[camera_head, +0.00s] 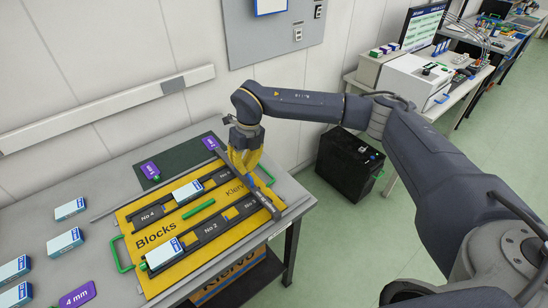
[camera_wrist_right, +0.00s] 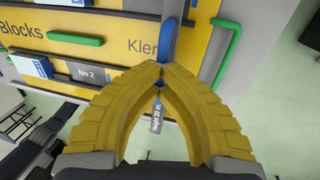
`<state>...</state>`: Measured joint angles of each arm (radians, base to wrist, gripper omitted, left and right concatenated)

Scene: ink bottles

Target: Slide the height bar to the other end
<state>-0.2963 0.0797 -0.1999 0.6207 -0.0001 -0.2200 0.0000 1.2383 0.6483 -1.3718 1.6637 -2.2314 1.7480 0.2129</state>
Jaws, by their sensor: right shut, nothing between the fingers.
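The yellow board (camera_head: 150,283) lies on the grey table and carries the words "Blocks" and "Klen" or similar. The height bar (camera_head: 263,199) appears to be the dark bar lying across the board's right end. In the wrist view a blue part (camera_wrist_right: 169,38) and a grey label reading "Height 20" (camera_wrist_right: 156,116) show beside the fingertips. My right gripper (camera_head: 245,172) has yellow fingers and is above the right end of the board. In the wrist view its fingertips (camera_wrist_right: 160,68) meet, with nothing held, close to the blue part; contact cannot be told. My left gripper is not in view.
White-and-blue boxes (camera_head: 188,192) sit in black slots on the board. Green handles (camera_head: 121,254) stand at its ends. Loose boxes (camera_head: 65,243) and a purple tag (camera_head: 77,296) lie at left. A wall with a rail (camera_head: 110,107) bounds the back.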

